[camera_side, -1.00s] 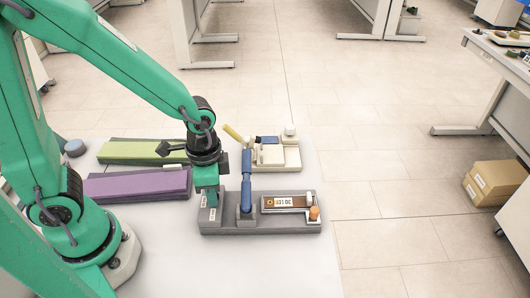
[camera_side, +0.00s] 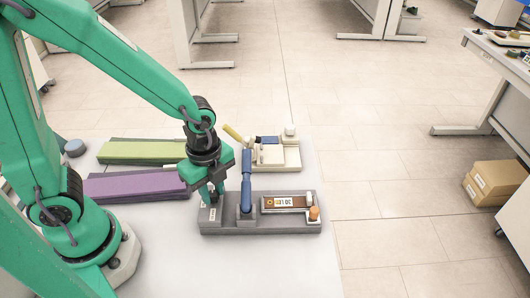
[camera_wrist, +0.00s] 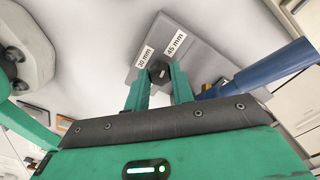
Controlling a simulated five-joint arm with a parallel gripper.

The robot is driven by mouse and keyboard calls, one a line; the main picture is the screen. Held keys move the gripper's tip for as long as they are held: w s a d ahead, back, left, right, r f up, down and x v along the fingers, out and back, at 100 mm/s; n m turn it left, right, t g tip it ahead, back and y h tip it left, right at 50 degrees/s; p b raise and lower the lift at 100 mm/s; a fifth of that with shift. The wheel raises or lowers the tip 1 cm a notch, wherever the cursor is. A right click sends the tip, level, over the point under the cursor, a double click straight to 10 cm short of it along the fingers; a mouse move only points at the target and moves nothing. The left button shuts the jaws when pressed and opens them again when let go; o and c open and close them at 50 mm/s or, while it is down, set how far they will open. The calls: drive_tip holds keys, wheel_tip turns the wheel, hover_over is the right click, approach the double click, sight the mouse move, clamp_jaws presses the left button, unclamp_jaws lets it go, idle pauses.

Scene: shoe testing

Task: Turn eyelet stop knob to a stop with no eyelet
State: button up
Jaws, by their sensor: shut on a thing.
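The grey fixture (camera_side: 285,226) stands on the pale table, with a blue lever (camera_side: 246,188) upright on it. In the wrist view a dark, faceted stop knob (camera_wrist: 158,70) with a small pale mark on its face sits between my fingertips. Labels "20 mm" (camera_wrist: 145,57) and "45 mm" (camera_wrist: 175,42) lie on the grey surface beyond it. My gripper (camera_side: 212,198) points down at the left end of the fixture, and it shows in the wrist view (camera_wrist: 159,82) shut on the knob. In the side view my fingers hide the knob.
A strip with a label (camera_side: 284,202) and an orange knob (camera_side: 314,213) are at the fixture's right end. A cream device (camera_side: 285,160) stands behind. Green (camera_side: 140,152) and purple (camera_side: 140,186) slabs lie left. The table front is clear.

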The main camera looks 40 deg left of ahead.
sight(212, 193)
drive_tip(key=shift+m, duration=1.1)
drive_tip(key=o, duration=1)
drive_tip(key=shift+r, duration=3.9)
